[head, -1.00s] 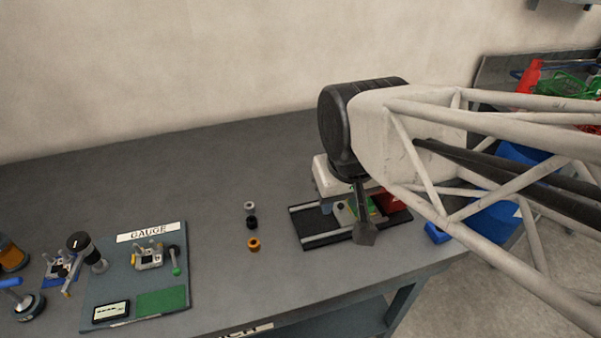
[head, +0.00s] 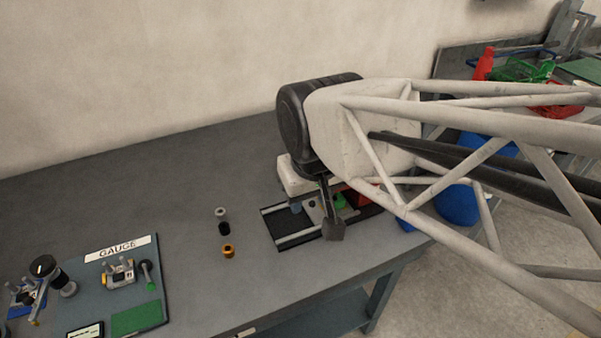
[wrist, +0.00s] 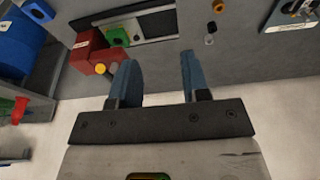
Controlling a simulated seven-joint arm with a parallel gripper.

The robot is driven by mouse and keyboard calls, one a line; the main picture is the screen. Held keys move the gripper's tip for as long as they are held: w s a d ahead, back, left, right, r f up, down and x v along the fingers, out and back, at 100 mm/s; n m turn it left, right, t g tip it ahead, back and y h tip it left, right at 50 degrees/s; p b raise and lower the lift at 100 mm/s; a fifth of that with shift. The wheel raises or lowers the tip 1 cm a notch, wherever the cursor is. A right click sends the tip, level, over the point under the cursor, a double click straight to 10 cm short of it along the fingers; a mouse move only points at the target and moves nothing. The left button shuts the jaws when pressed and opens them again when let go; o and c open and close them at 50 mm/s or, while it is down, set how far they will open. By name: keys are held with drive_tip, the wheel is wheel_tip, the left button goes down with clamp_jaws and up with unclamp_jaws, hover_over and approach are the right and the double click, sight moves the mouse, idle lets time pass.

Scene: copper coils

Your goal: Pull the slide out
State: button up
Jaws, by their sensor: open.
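The slide fixture is a dark base with pale rails (head: 287,240), right of centre on the bench in the head view. On it sit a green part (head: 340,201) and a red block (head: 366,192), partly hidden by my arm. In the wrist view the rails (wrist: 155,28) are at the top, with the green part (wrist: 117,37), the red block (wrist: 92,50) and a yellow knob (wrist: 100,68) at upper left. My gripper (wrist: 158,62) is open and empty; its left finger appears close to the red block, but contact cannot be told. My gripper (head: 332,228) hangs over the fixture in the head view.
Small grey-black and orange rings (head: 228,252) lie left of the fixture. A GAUGE board (head: 90,290) is farther left. Blue drums (head: 457,202) stand beyond the bench's right edge. The bench's rear left is clear.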

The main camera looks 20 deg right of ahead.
drive_tip(key=shift+o, duration=0.3)
drive_tip(key=m+g+h, duration=0.4)
drive_tip(key=m+g, duration=0.2)
drive_tip(key=m, duration=1.4)
approach(310, 202)
drive_tip(key=shift+s+d+f, duration=0.3)
drive_tip(key=shift+f, duration=0.15)
drive_tip(key=shift+f, duration=0.1)
drive_tip(key=shift+x, duration=3.8)
drive_tip(key=shift+w, duration=0.1)
drive_tip(key=shift+c, duration=0.2)
clamp_jaws()
